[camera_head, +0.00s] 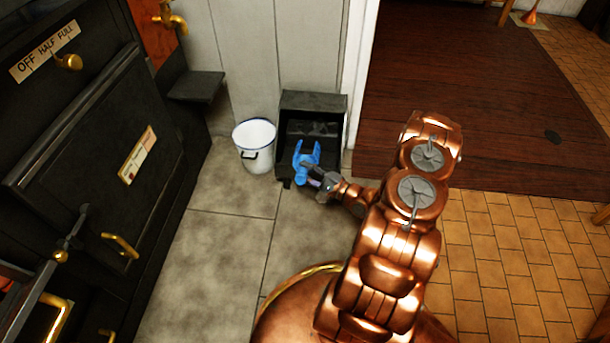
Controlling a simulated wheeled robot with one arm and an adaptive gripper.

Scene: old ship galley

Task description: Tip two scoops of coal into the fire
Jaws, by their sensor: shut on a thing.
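Dark lumps that look like coal (312,129) lie in the box. The black stove (90,160) fills the left side. No flames show clearly.
A white bucket (256,157) with a blue rim stands just left of the box. Brass handles (120,245) and a rail stick out from the stove. Grey floor tiles (232,235) between stove and arm are clear. A wooden floor (450,90) lies right of the wall's edge.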

